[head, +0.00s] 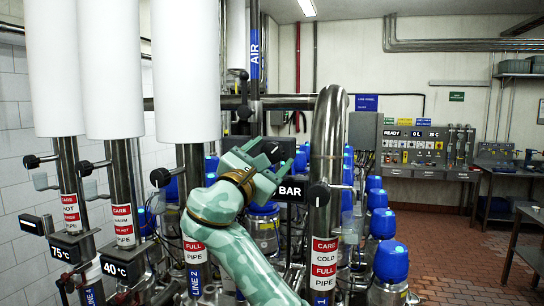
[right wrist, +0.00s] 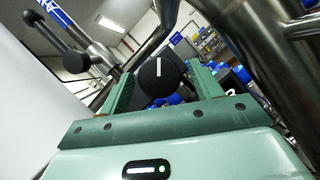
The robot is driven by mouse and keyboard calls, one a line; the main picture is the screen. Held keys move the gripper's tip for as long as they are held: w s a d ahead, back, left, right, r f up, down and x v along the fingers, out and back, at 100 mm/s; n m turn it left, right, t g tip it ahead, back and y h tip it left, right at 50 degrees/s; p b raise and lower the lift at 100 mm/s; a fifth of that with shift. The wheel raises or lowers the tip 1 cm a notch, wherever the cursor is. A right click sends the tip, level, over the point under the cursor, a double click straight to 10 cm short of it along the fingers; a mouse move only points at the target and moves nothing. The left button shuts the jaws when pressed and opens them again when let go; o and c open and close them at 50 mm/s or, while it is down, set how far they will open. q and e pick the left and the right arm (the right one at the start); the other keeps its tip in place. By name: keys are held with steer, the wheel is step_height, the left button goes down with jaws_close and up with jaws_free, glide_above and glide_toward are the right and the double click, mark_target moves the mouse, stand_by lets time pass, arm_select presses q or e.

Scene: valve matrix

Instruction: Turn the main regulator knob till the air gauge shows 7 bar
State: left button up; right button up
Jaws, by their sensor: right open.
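My right gripper (head: 268,156) is raised in front of the pipework, in the middle of the head view. In the right wrist view, a round black knob with a white mark (right wrist: 156,76) shows between its two green fingers. The mark stands nearly upright. The fingers are open on either side of the knob, with no clear contact. The black gauge display (head: 290,190) shows the word BAR below the gripper; its number is hidden behind my right arm. My left gripper is out of view.
A thick bent steel pipe (head: 328,130) with a black valve knob (head: 319,195) stands close to the right of my gripper. White-clad pipes (head: 187,70) with black handles stand to the left. Blue-capped valves (head: 391,261) crowd the lower right. Open tiled floor (head: 445,240) lies beyond.

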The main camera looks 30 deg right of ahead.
steer(key=b+v, duration=0.4)
steer(key=v, duration=1.1)
